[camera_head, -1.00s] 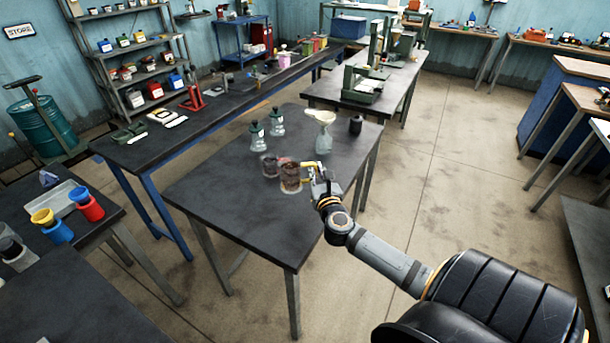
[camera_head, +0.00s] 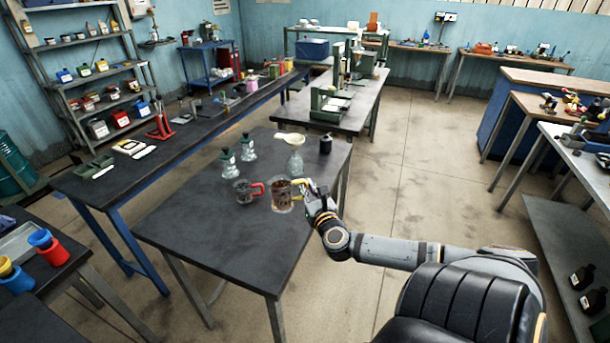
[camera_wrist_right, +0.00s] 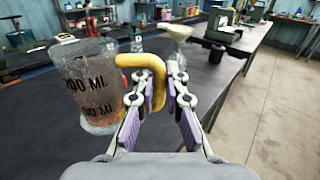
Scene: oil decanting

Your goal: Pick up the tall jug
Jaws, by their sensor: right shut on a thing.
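The tall jug (camera_head: 281,197) is clear, with dark markings and a yellow handle (camera_head: 299,183). It is over the near right part of the dark table; I cannot tell whether its base touches the top. My right gripper (camera_head: 310,191) is shut on its handle from the right. In the right wrist view the jug (camera_wrist_right: 88,85) is upright on the left, and the yellow handle (camera_wrist_right: 152,72) is between the fingertips of the gripper (camera_wrist_right: 160,88). My left gripper is not in view.
A smaller jug with a red handle (camera_head: 244,192) stands just left. The table's (camera_head: 195,222) left and front are clear.

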